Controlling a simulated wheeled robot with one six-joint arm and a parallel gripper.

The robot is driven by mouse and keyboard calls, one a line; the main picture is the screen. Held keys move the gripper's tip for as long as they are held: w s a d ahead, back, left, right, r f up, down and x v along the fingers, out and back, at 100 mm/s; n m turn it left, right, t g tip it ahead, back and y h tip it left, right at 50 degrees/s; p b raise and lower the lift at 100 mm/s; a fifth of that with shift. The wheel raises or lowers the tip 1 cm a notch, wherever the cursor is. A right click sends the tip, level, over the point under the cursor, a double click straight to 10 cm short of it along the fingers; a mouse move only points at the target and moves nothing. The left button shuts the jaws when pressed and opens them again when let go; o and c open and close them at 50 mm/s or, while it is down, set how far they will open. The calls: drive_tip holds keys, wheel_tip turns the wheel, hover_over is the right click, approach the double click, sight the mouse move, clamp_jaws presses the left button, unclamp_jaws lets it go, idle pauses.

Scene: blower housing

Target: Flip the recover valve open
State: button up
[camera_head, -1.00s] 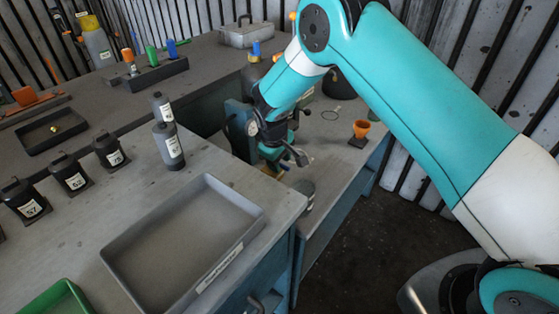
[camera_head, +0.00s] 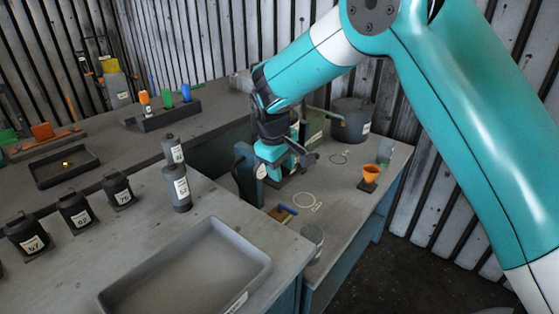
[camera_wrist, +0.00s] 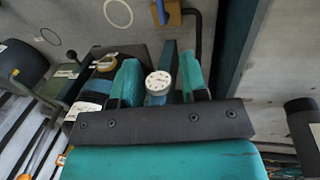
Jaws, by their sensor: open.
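My gripper (camera_head: 300,158) hangs over the far right bench beside a blue post. In the wrist view my gripper (camera_wrist: 160,82) shows two teal fingers spread apart, with nothing held between them. A round white dial (camera_wrist: 158,83) appears between the fingers, in front of a dark unit. That unit has a white label and a brass-coloured cap (camera_wrist: 105,62). A small block with a blue part (camera_head: 283,212) lies on the bench below the gripper; it also shows in the wrist view (camera_wrist: 172,14). No part is clearly marked as the recover valve, and my arm hides some of the unit.
A dark tank (camera_head: 350,122) and an orange funnel (camera_head: 370,173) stand right of the gripper. A grey canister (camera_head: 312,238) stands near the bench's front edge. A large grey tray (camera_head: 190,268) and several labelled dark canisters occupy the near-left bench.

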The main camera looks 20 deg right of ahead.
drive_tip(key=shift+s+a+r, duration=0.1)
drive_tip(key=shift+a+r, duration=0.05)
drive_tip(key=shift+r, duration=0.5)
drive_tip(key=shift+s+a+r, duration=0.1)
drive_tip(key=shift+r, duration=0.55)
